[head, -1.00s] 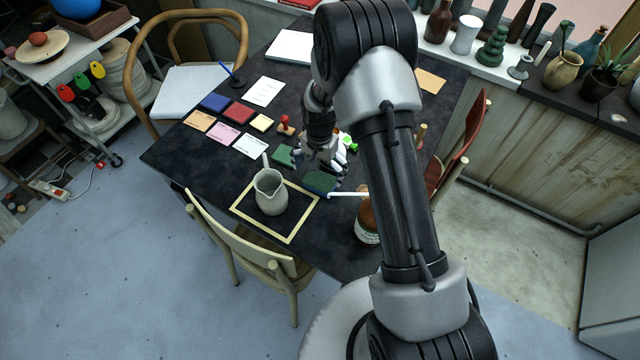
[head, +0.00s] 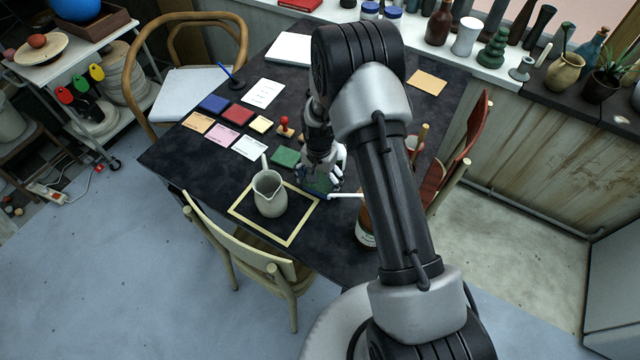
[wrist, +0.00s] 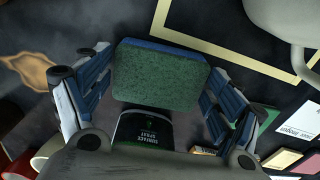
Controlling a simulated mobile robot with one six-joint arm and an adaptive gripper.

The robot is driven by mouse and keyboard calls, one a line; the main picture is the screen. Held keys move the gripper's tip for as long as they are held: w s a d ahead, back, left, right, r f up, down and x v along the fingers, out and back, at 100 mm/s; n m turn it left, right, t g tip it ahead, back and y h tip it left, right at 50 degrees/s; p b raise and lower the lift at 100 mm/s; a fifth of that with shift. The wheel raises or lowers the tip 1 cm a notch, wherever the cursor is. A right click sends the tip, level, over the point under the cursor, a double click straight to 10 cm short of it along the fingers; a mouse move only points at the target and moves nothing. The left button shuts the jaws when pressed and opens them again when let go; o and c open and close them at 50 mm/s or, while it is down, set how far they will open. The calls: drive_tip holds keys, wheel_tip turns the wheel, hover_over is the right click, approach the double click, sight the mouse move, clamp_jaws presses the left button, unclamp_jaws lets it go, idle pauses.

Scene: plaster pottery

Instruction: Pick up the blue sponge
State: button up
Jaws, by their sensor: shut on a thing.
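The blue sponge (wrist: 160,75) has a green scouring face and a blue edge. In the wrist view it sits between the two fingers of my gripper (wrist: 158,88), which is shut on it. In the head view the sponge (head: 317,187) shows as a small dark green patch under my gripper (head: 322,180), partly covered by the fingers. It is at the dark table top, right of the grey jug; I cannot tell whether it still touches the table.
A grey jug (head: 269,196) stands inside a cream frame (head: 290,239) left of my gripper. A brown bottle (head: 366,232) stands to the right. A green block (head: 285,157) lies behind. A dark bottle labelled surface spray (wrist: 143,130) shows close by in the wrist view.

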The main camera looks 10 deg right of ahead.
sight(319, 183)
drive_tip(key=shift+c, duration=1.1)
drive_tip(key=shift+r, duration=0.1)
wheel_tip(319, 183, up, 20)
drive_tip(key=p, duration=0.5)
